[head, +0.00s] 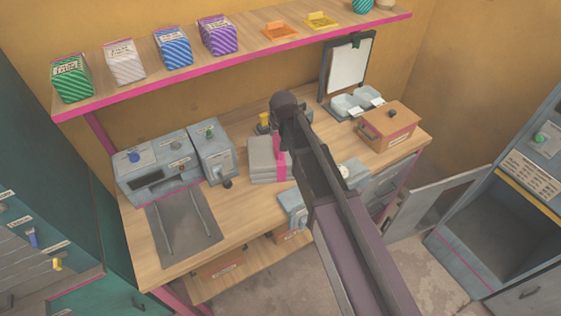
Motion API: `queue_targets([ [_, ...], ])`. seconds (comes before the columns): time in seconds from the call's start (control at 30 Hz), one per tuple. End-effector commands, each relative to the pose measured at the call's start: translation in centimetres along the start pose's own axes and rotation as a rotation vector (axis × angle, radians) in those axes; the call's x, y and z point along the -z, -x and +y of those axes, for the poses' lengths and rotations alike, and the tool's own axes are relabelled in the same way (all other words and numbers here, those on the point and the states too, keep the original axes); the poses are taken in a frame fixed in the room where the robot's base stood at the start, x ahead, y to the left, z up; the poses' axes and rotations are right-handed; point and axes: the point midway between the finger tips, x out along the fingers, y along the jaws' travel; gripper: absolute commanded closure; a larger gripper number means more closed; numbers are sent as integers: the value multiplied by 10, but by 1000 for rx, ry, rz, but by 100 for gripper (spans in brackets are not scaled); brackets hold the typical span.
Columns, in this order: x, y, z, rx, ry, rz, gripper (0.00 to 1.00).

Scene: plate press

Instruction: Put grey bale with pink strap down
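The grey bale with the pink strap (259,163) is in the middle of the head view, at the wooden bench (240,215). It looks like a stack of flat grey layers with a pink band near its right end. My arm crosses in front of its right side and hides part of it. I cannot tell whether the bale rests on the bench or hangs just above it. My gripper is hidden behind my own arm, so its fingers and any hold on the bale do not show.
A grey machine (157,168) with a dark plate before it stands on the left. A brown box (389,125) and a clipboard (348,64) stand at the back right. A shelf (240,62) with striped cartons runs above. An open cabinet (505,220) is at the right.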

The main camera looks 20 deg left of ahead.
Motion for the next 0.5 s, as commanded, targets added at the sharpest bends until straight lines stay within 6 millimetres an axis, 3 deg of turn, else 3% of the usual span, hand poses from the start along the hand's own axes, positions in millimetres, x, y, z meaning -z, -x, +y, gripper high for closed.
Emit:
queue_targets([
  [0.5, -1, -46, -1, 0, 1, 0, 43],
])
